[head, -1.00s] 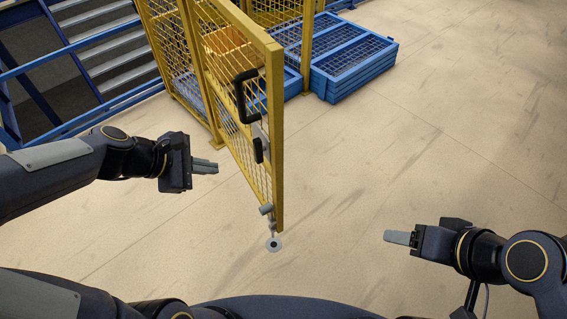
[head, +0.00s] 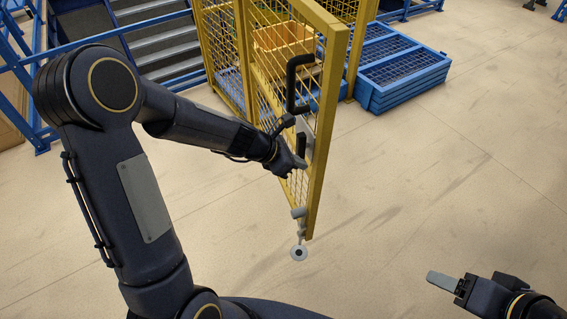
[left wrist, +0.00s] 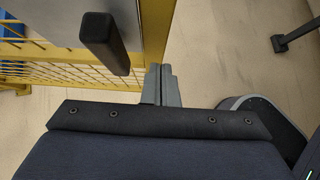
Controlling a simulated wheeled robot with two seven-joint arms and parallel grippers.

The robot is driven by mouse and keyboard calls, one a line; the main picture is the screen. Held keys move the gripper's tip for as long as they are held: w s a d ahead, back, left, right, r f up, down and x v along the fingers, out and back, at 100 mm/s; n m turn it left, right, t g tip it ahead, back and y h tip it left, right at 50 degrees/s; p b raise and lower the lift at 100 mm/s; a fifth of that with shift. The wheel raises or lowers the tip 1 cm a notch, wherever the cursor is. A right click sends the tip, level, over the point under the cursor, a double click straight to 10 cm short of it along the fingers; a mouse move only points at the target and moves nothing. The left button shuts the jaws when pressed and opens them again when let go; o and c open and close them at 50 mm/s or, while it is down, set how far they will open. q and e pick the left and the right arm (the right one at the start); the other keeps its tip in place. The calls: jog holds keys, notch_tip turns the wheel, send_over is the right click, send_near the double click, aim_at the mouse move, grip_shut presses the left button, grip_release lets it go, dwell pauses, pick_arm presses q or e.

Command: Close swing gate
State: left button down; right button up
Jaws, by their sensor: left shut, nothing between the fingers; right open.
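The yellow mesh swing gate (head: 328,130) stands ajar, its free edge toward me in the head view. It carries a black pull handle (head: 292,85) and, lower, a smaller black latch handle (head: 301,146). My left gripper (head: 300,163) is shut and empty at the gate's left face, close to the lower handle; contact is unclear. In the left wrist view the shut fingers (left wrist: 161,86) are near the yellow edge post (left wrist: 156,30), with a black handle (left wrist: 104,42) to their upper left. My right gripper (head: 443,282) is open and empty, right of the gate.
A grey foot (head: 299,252) shows below the gate's free corner. Blue mesh-topped platforms (head: 405,75) lie behind the gate, with an orange box (head: 283,42) beyond the mesh. Metal stairs (head: 155,45) are at the upper left.

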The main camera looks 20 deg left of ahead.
pick_arm(q)
jog(key=shift+w+d+r, duration=0.1)
jog(key=shift+w+d, duration=0.6)
jog(key=shift+d, duration=0.25)
